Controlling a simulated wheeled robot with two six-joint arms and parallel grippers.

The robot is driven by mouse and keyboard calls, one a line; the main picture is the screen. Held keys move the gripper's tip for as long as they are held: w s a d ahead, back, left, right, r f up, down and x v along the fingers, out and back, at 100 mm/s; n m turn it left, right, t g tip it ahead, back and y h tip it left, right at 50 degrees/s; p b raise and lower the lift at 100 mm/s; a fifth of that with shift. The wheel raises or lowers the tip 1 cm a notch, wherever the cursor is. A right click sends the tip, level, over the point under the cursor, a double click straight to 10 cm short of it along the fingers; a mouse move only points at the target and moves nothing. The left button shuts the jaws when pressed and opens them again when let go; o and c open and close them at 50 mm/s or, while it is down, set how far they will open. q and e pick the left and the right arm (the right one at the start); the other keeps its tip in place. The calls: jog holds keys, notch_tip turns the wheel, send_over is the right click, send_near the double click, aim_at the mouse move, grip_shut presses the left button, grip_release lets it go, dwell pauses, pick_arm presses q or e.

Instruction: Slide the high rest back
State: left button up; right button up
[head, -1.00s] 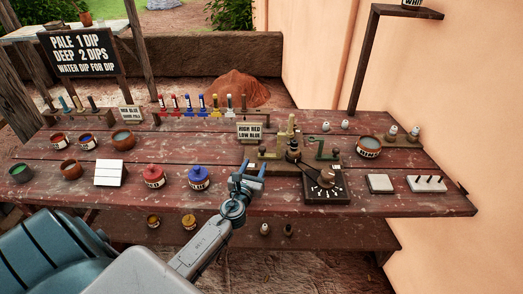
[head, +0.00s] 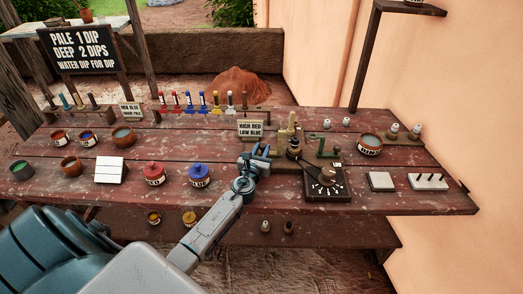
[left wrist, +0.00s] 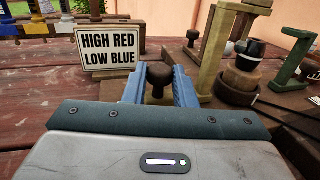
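A tall tan upright (head: 283,138), apparently the high rest, stands on the wooden stand near the table's middle. It also shows in the left wrist view (left wrist: 214,55), just right of my fingers. A dark round knob (left wrist: 159,74) on a short stem stands between my left gripper's two blue fingers. My left gripper (head: 261,150) is open around the knob; small gaps seem to show at its sides. Whether the knob joins the upright is hidden. A green bracket (left wrist: 292,60) stands further right. My right gripper is in neither view.
A sign (head: 250,129) reading "HIGH RED LOW BLUE" stands just behind my fingers. A dial box (head: 326,190) is to the right. A red pot (head: 154,174) and a blue pot (head: 199,176) stand left. Bare planks lie between pots and stand.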

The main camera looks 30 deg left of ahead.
pick_arm(q)
grip_shut()
jog(key=shift+s+a, duration=0.6)
jog(key=shift+a, duration=0.35)
jog(key=shift+s+a, duration=0.55)
jog(key=shift+a, duration=0.4)
jog(key=shift+d, duration=0.1)
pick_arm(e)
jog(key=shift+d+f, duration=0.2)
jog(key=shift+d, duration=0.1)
pick_arm(q)
jog(key=o, duration=0.6)
grip_release()
jog(key=shift+o, duration=0.7)
jog(key=shift+s+a, duration=0.1)
jog(key=shift+a, duration=0.1)
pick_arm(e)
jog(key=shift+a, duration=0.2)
